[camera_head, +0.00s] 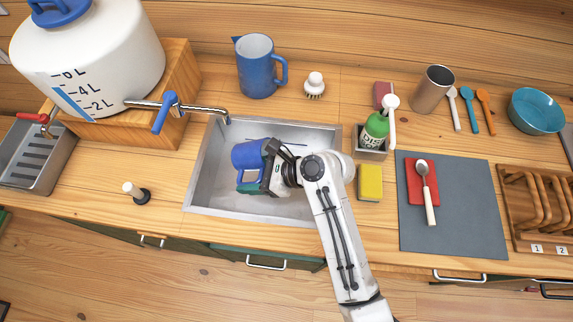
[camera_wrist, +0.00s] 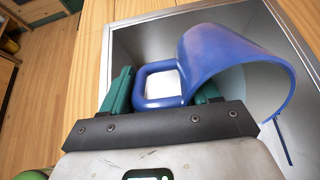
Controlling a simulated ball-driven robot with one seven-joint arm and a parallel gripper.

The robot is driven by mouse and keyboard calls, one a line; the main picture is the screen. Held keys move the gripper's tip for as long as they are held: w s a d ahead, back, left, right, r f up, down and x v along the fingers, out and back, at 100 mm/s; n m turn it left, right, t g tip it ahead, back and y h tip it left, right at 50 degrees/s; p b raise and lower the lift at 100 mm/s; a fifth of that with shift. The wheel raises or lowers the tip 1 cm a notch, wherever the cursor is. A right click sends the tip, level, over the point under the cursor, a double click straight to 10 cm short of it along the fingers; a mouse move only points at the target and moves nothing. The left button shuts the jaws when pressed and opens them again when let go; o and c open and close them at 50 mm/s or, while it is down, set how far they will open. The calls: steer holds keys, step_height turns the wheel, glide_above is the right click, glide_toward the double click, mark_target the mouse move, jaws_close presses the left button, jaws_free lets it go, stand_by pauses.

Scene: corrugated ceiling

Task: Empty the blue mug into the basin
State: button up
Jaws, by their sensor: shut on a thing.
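The blue mug (camera_head: 246,155) is over the basin (camera_head: 205,168), a grey metal sink set in the counter. My gripper (camera_head: 265,175) is shut on the mug's handle. In the wrist view the mug (camera_wrist: 240,55) looks tilted over the basin (camera_wrist: 130,45), and the teal fingers of my gripper (camera_wrist: 165,95) are at its handle.
A white dispenser (camera_head: 95,60) with a tap (camera_head: 170,105) stands at the back left. A blue jug (camera_head: 256,68) and a brush (camera_head: 314,86) are behind the basin. A green soap bottle (camera_head: 375,128) and a yellow sponge (camera_head: 370,182) stand close at right.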

mark_target(260, 174)
steer(key=shift+r+y+b, duration=0.35)
steer(key=shift+y+b, duration=0.25)
steer(key=shift+d+r+y+b, duration=0.2)
steer(key=shift+y+b, duration=0.3)
steer(key=shift+b, duration=0.7)
steer(key=shift+d+r+y, duration=0.4)
steer(key=shift+d+y, duration=0.35)
steer(key=shift+y, duration=0.05)
stand_by(0.3)
steer(key=shift+d+r+y, duration=0.2)
steer(key=shift+r+y, duration=0.7)
steer(key=shift+r, duration=0.15)
stand_by(0.3)
steer(key=shift+d+r, duration=0.1)
steer(key=shift+r, duration=0.45)
